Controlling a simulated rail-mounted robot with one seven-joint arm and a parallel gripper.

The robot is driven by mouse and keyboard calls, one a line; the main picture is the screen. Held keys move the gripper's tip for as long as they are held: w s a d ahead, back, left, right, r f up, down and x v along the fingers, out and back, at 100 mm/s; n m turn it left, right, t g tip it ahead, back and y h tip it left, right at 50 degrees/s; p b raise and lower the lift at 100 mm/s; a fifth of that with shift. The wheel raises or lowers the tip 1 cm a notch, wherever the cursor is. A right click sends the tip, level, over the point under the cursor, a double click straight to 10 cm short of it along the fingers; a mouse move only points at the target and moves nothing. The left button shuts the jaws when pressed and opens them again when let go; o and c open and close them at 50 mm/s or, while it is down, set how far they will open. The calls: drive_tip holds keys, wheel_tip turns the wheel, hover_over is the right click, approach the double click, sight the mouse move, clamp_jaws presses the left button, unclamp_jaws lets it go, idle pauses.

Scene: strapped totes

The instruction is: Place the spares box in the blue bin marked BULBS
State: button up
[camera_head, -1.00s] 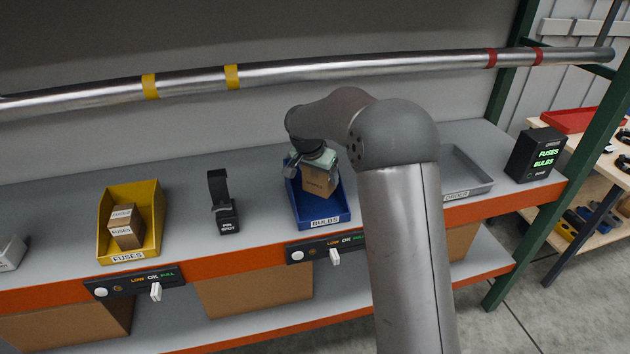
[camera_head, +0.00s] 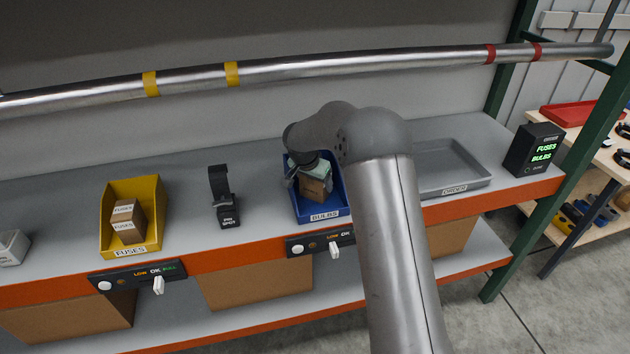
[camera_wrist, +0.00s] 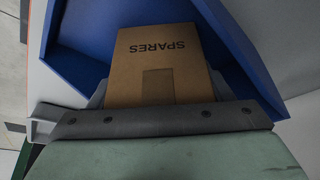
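The spares box (camera_wrist: 165,60) is a brown carton with "SPARES" printed on it, upside down in the wrist view. It also shows in the head view (camera_head: 314,190), below my gripper (camera_head: 308,176) and within the outline of the blue bin (camera_head: 334,208) marked BULBS. In the wrist view the bin's blue walls (camera_wrist: 235,50) rise around the box. My gripper's grey fingers (camera_wrist: 157,97) lie along both sides of the box, and it appears gripped. Whether the box touches the bin floor is hidden.
A yellow FUSES bin (camera_head: 148,245) with small cartons stands at the left. A black stand (camera_head: 225,205) is between the bins. A grey ORDER tray (camera_head: 470,186) and a black display (camera_head: 534,150) are at the right. A metal rail (camera_head: 330,67) runs above the shelf.

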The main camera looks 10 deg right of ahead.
drive_tip(key=o, duration=0.4)
drive_tip(key=shift+r+p, duration=0.2)
drive_tip(key=shift+p, duration=0.1)
drive_tip(key=b+v, duration=0.2)
drive_tip(key=v, duration=0.6)
drive_tip(key=s+d+r+n+g, duration=0.1)
drive_tip(key=s+r+n, duration=0.15)
drive_tip(key=s, duration=0.65)
drive_tip(key=s+d+r+n, duration=0.1)
drive_tip(key=s+r+n, duration=0.15)
drive_tip(key=s, duration=0.75)
drive_tip(key=s+f+n+y, duration=0.1)
drive_tip(key=s, duration=0.6)
drive_tip(key=s+f+n+g+y, duration=0.1)
drive_tip(key=s, duration=0.7)
drive_tip(key=s+f+n, duration=0.1)
drive_tip(key=s, duration=0.7)
drive_tip(key=shift+f+g+y, duration=0.1)
drive_tip(key=shift+g+y, duration=0.2)
drive_tip(key=shift+y, duration=0.1)
